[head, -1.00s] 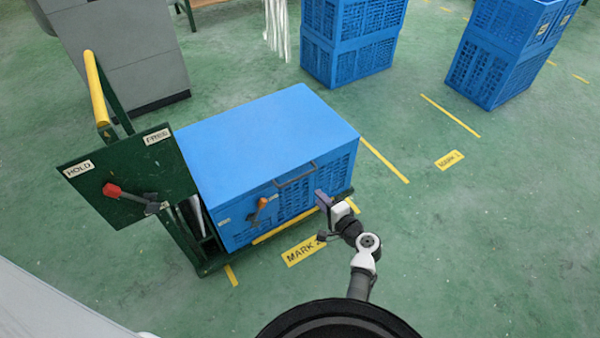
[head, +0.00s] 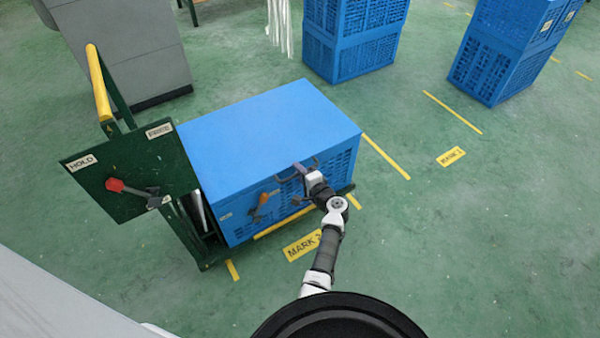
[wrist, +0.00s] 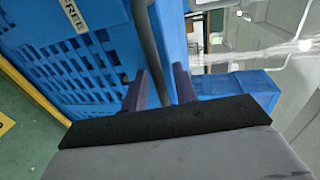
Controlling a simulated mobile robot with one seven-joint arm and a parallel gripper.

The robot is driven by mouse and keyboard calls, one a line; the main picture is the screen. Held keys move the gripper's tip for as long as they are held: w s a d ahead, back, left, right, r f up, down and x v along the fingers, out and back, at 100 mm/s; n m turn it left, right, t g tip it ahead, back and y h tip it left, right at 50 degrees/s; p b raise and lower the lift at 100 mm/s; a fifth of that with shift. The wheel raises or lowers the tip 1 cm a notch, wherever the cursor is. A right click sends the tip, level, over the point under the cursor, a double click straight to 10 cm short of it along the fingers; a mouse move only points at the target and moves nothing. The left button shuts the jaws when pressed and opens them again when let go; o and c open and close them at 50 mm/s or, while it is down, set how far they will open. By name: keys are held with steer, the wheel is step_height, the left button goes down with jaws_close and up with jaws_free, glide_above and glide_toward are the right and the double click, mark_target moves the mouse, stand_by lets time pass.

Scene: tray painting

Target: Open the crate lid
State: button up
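The blue crate (head: 228,185) stands on a green cart, its flat blue lid (head: 265,120) lying shut on top. A dark bar handle (head: 287,181) sits at the lid's front edge. My gripper (head: 301,170) is at the right part of this handle. In the wrist view the dark handle bar (wrist: 150,45) runs between my two purple fingers (wrist: 160,88). The fingers are apart, with a gap between the bar and the right finger. An orange-handled latch lever (head: 263,199) on the crate front tilts up and right.
The cart's green panel (head: 135,160) carries a red-knobbed lever (head: 116,185) pointing toward the HOLD label (head: 82,163). Stacked blue crates (head: 350,45) and another stack (head: 505,50) stand behind. Floor at the right is clear, with yellow markings (head: 451,156).

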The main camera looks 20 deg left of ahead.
steer(key=shift+c, duration=0.4)
jaws_close()
steer(key=shift+r, duration=0.15)
